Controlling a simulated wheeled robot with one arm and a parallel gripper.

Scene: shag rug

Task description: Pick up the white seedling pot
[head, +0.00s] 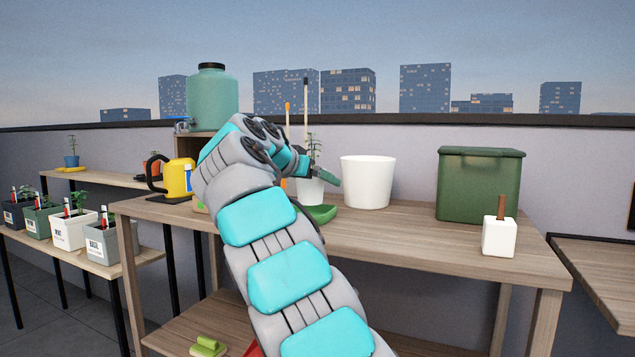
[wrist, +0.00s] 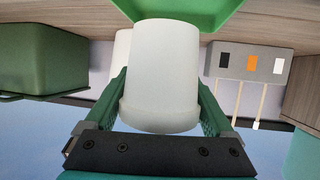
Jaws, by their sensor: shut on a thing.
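The white seedling pot (head: 311,191) holds a thin green seedling (head: 314,149) and is upright over a green saucer (head: 322,214) on the wooden table. My gripper (head: 314,175) is shut on the pot, with one finger on each side. In the wrist view, which is upside down, my gripper (wrist: 162,100) has its green fingers against the sides of the white pot (wrist: 160,70). The green saucer (wrist: 185,12) shows at the pot's base. I cannot tell whether the pot touches the saucer. My arm hides part of the table to the left.
A larger white pot (head: 367,183) stands just right of the saucer. A green lidded bin (head: 479,186) and a white block with a brown handle (head: 498,238) are farther right. A yellow watering can (head: 178,179) and a teal jug (head: 212,98) are left.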

